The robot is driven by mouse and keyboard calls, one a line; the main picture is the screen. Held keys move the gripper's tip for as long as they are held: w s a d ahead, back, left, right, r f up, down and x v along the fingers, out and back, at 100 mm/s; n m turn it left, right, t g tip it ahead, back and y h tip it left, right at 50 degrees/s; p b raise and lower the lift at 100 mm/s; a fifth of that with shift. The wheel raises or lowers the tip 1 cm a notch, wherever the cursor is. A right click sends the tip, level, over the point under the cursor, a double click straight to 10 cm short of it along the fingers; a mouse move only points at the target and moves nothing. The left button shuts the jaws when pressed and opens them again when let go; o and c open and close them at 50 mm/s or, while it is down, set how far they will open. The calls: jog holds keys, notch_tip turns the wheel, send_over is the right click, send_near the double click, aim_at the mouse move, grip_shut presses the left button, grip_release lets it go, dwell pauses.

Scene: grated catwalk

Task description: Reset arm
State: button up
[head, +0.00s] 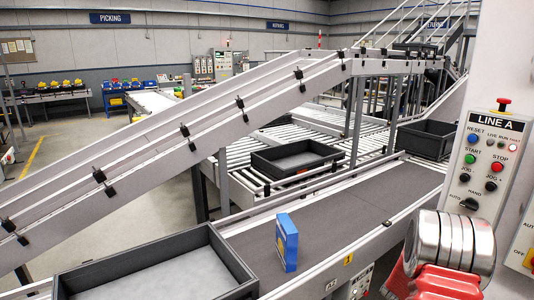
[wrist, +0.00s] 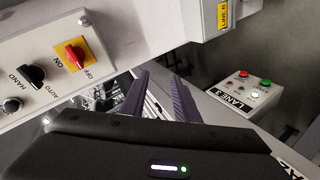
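My gripper (wrist: 163,98) shows in the wrist view as two dark purple fingers pointing up and away from a black palm. A gap shows between them, with nothing held in it. In the head view my red arm with silver rings is at the lower right, in front of the LINE A panel (head: 486,150); the gripper fingers are not visible there.
A dark conveyor belt (head: 345,220) carries a blue box (head: 287,243) standing upright. A black tray (head: 85,283) is at the lower left, and more black trays (head: 292,172) sit on rollers behind. A grey inclined conveyor (head: 215,115) crosses the view. Open floor lies at the left.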

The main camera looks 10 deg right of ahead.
jog(key=s+a+r+m+g+y, duration=0.1)
jog(key=s+a+y, duration=0.15)
jog(key=a, duration=0.55)
jog(key=s+a+r+m+y, duration=0.1)
jog(key=a+r+y, duration=0.15)
jog(key=a, duration=0.65)
jog(key=s+a+m+g+y, duration=0.15)
jog(key=a+y, duration=0.25)
jog(key=a, duration=0.4)
jog(key=s+a+r+n+y, duration=0.1)
jog(key=s+a+r, duration=0.9)
jog(key=s+a, duration=0.1)
jog(key=s+a+r+n, duration=0.1)
jog(key=s+a+r, duration=0.9)
jog(key=a, duration=0.4)
jog(key=shift+s+t+y, duration=0.4)
jog(key=shift+s+t, duration=0.05)
jog(key=shift+s, duration=0.3)
